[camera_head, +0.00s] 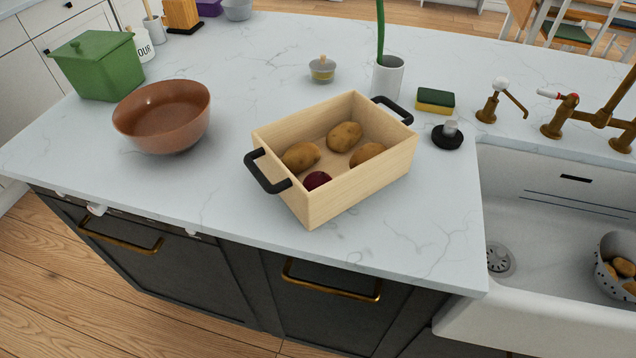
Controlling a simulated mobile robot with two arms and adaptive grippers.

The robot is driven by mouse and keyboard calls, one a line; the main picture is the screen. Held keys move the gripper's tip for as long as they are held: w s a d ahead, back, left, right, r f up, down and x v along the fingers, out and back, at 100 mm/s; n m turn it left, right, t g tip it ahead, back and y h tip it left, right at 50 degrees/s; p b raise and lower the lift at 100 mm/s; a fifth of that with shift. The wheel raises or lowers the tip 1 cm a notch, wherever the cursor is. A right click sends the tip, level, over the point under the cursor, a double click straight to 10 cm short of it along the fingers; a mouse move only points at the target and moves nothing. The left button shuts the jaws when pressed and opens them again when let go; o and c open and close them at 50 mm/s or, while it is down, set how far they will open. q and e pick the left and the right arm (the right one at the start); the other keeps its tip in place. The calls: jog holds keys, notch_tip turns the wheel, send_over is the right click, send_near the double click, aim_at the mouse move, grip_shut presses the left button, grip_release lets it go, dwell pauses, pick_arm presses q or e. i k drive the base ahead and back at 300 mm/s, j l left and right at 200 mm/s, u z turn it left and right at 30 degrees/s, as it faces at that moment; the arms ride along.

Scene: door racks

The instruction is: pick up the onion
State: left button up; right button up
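A dark red, rounded thing that looks like the onion (316,180) lies in the near left corner of a light wooden box (362,184) on the white countertop. The box's near wall hides its lower part. Several brown potatoes (344,137) lie in the box with it. The box has black handles (266,172) on its left and right ends. Neither of my grippers is in view.
A brown bowl (163,117) and a green lidded container (97,65) stand to the left. A white vase (387,77), a sponge (435,101) and a black-based stopper (447,136) are near the box. The sink (560,260) with a colander (607,268) is right. Counter before the bowl is clear.

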aim_at(315, 180)
jog(key=k+j+u, duration=0.55)
jog(key=k+j, duration=0.15)
jog(key=j, duration=0.1)
